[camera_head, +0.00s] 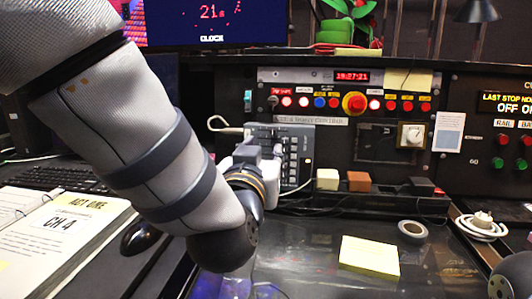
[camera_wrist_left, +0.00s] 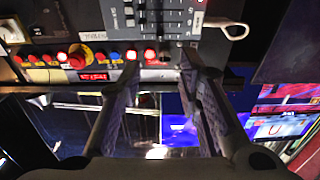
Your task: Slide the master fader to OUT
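The grey fader console (camera_head: 296,150) stands against the back panel, partly hidden behind my left gripper (camera_head: 262,165). It also shows at the top of the left wrist view (camera_wrist_left: 150,14), upside down, with rows of sliders and buttons. I cannot tell which slider is the master fader or where its OUT mark is. In the left wrist view my left gripper (camera_wrist_left: 160,60) has its two fingers spread apart with nothing between them. The fingertips appear just short of the console's edge; contact cannot be made out.
A row of lit buttons with a large red knob (camera_head: 354,103) runs above the console. A yellow note pad (camera_head: 370,256) and grey tape roll (camera_head: 412,230) lie on the desk. An open binder (camera_head: 60,235) lies left.

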